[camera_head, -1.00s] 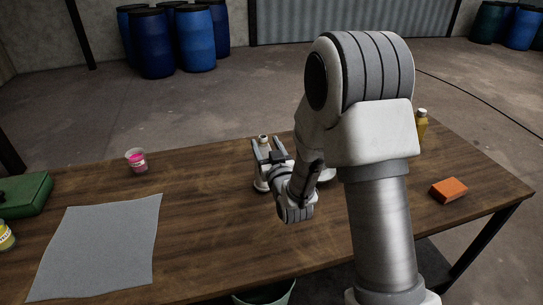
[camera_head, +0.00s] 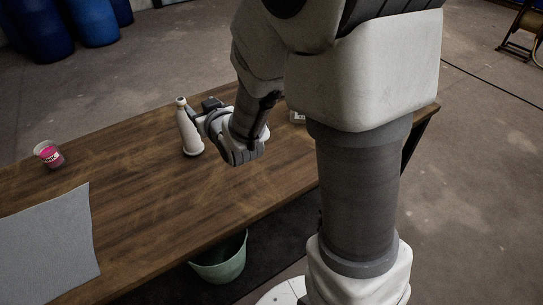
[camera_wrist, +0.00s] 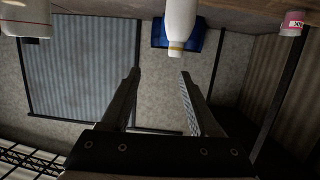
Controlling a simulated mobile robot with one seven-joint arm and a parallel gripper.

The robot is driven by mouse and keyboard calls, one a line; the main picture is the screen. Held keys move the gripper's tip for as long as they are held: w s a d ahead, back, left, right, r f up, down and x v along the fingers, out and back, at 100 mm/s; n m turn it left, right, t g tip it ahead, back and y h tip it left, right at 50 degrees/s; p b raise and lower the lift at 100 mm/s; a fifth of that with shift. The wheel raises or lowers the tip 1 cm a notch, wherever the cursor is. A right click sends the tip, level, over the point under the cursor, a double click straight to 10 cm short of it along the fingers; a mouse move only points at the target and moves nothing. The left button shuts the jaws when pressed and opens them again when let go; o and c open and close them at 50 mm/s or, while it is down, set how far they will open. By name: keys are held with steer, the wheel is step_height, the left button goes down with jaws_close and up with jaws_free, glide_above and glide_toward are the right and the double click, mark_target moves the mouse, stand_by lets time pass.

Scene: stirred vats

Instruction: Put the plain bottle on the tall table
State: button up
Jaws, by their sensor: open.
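The plain bottle, white with a tapered neck (camera_head: 189,135), stands upright on the wooden table (camera_head: 130,195). My gripper (camera_head: 200,110) is just right of it in the head view, low over the table, its fingertips partly hidden. In the wrist view, which is upside down, my open gripper (camera_wrist: 160,75) has nothing between its fingers. The bottle (camera_wrist: 181,22) shows beyond the fingertips, nearer the right finger's line, its cap toward the gripper. I cannot tell whether this table is the tall one.
A pale container (camera_head: 297,117) is partly hidden behind my arm. A green bucket (camera_head: 220,262) is below the table's front edge. Blue drums (camera_head: 95,20) stand behind.

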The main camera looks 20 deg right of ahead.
steer(key=s+d+r+g, duration=0.2)
steer(key=s, duration=0.3)
steer(key=s+d+r+m+g+h, duration=0.1)
steer(key=s+d+r+g, duration=0.1)
steer(key=s, duration=0.4)
steer(key=shift+s+d+r+g+h, duration=0.3)
steer(key=shift+r+g, duration=0.2)
steer(key=shift+r, duration=0.1)
steer(key=s+g, duration=0.1)
steer(key=s, duration=0.4)
steer(key=s+d+r+g, duration=0.1)
steer(key=s, duration=0.4)
steer(key=s+d+g, duration=0.1)
steer(key=s+g, duration=0.1)
steer(key=s, duration=0.3)
steer(key=shift+s+r+m, duration=0.15)
steer(key=shift+r+m, duration=0.05)
steer(key=shift+m, duration=0.2)
steer(key=shift+o, duration=0.5)
steer(key=shift+s, duration=0.35)
steer(key=shift+a, duration=0.1)
